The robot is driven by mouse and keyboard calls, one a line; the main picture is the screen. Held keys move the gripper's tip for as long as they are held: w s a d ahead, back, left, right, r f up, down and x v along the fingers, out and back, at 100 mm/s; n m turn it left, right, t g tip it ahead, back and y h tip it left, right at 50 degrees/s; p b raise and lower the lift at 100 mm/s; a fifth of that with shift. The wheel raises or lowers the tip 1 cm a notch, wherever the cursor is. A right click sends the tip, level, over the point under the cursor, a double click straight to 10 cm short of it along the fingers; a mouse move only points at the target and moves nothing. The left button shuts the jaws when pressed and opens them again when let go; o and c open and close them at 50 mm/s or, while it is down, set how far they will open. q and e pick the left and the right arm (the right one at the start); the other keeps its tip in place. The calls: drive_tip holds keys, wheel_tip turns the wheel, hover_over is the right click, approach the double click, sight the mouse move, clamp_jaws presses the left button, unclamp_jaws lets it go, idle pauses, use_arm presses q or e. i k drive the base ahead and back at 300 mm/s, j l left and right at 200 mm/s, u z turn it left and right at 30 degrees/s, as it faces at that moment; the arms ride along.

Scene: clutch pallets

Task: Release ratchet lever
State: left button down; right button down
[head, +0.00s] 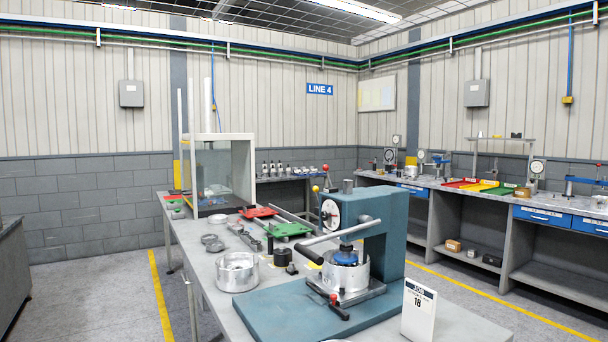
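A teal press (385,222) with a round white dial (330,213) stands on a teal base plate (270,318) on the near bench. A silver bar handle (340,233) crosses its front, slanting up to the right. A short lever with a black grip (340,311) and a red part sits low at the front of the press. A thin lever with a red ball (325,168) rises behind the dial. I cannot tell which of these is the ratchet lever. A silver cup with a blue part (346,270) sits under the press head. Neither of my grippers is in view.
Red (259,212) and green (288,230) fixtures and a clear-sided cabinet (220,175) are farther back. The left floor is open.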

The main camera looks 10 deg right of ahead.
sight(326, 167)
drive_tip(key=i+j, duration=0.1)
drive_tip(key=j, duration=0.65)
drive_tip(key=i+j+z, duration=0.1)
drive_tip(key=i+j, duration=0.45)
drive_tip(key=j, duration=0.2)
drive_tip(key=i+j+z, duration=0.1)
drive_tip(key=i+j, duration=0.35)
drive_tip(key=i, duration=0.2)
drive_tip(key=i+j, duration=0.55)
drive_tip(key=i+l+z, duration=0.05)
drive_tip(key=i, duration=0.05)
